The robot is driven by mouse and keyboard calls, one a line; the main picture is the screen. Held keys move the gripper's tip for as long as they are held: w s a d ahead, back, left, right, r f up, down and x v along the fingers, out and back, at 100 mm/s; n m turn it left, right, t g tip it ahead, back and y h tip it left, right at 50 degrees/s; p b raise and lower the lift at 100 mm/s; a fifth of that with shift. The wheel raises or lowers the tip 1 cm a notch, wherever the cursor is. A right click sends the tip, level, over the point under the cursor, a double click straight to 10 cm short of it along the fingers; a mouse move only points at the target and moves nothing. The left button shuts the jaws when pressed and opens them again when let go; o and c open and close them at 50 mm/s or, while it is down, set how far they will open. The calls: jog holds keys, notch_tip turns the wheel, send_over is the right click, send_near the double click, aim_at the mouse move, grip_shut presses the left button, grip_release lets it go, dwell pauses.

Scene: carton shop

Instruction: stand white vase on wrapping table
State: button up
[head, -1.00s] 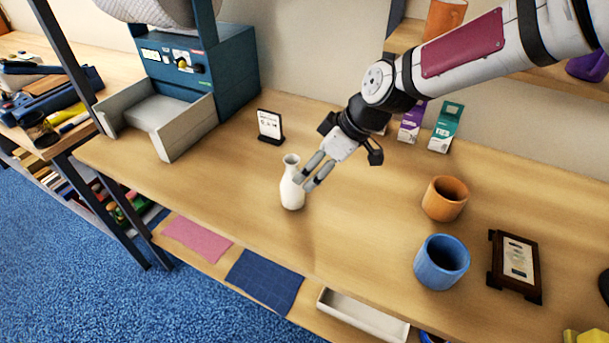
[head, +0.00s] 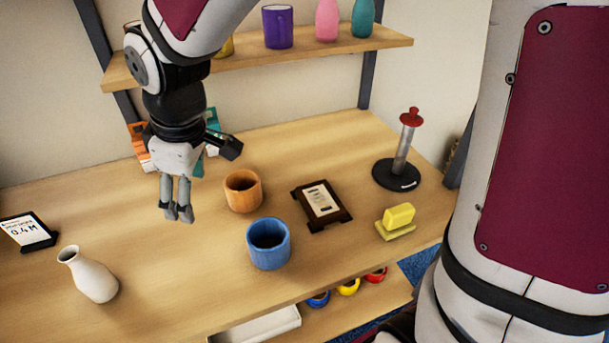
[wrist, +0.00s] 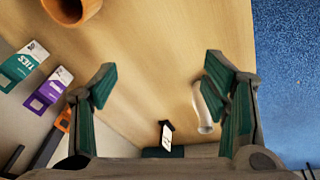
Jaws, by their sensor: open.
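An orange cup (head: 243,191), a blue cup (head: 268,244), a framed plaque (head: 322,204), a yellow block (head: 398,217) and a black-based spindle (head: 398,172) stand to the right. A small sign (head: 27,232) is at the left. The table between vase and cups is clear.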

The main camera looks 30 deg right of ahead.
jog(key=s+d+r+m+t, duration=0.1)
jog(key=s+d+r+m, duration=0.3)
jog(key=s+d, duration=0.5)
jog(key=s+d+r+m+t+h, duration=0.1)
jog(key=s+d+r+m, duration=0.3)
jog(key=s+d+m, duration=0.4)
jog(key=shift+s+d+r+h, duration=0.25)
jog(key=shift+s+d+h, duration=0.1)
jog(key=shift+d, duration=0.3)
